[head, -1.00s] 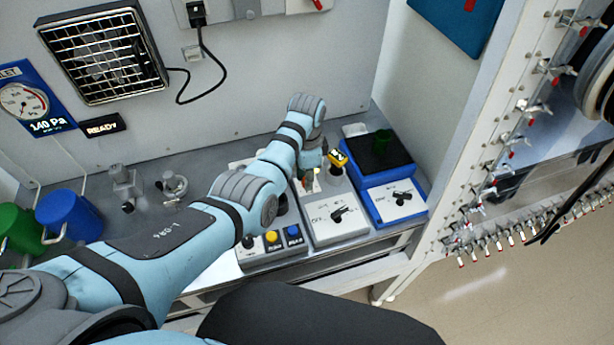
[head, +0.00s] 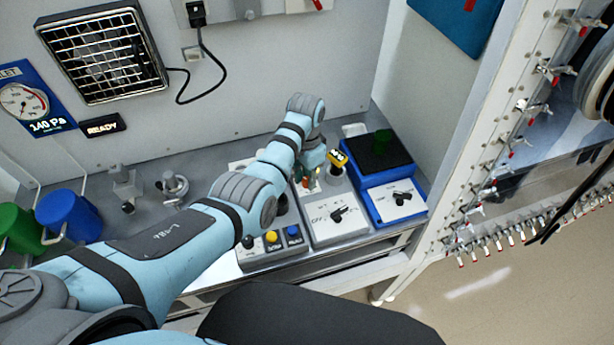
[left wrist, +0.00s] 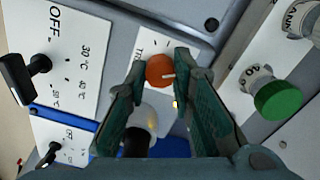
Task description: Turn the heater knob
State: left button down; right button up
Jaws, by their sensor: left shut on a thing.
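My left gripper (left wrist: 160,76) is shut on a round orange knob (left wrist: 160,71) with a white pointer line, one green finger on each side. In the head view my left gripper (head: 311,182) is at the back of a grey control box, and my wrist hides most of the orange knob. A black lever knob (head: 340,213) is on the front of that box. It also shows in the left wrist view (left wrist: 38,65), by a scale with OFF and degree marks. It stands apart from the gripper. I cannot read the orange knob's label fully.
A blue box (head: 395,203) with a black knob stands right of the grey box. A box with yellow and blue buttons (head: 272,237) stands left. A green knob (left wrist: 278,100) is right of the gripper. Blue (head: 68,217) and green containers stand far left.

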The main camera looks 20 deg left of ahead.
pick_arm(q)
jog(key=shift+s+f, duration=0.15)
jog(key=shift+f, duration=0.05)
jog(key=c, duration=1.8)
grip_release()
jog(key=o, duration=0.4)
jog(key=shift+o, duration=0.2)
jog(key=r, duration=0.7)
jog(key=shift+w+r, duration=0.2)
jog(key=shift+r, duration=0.1)
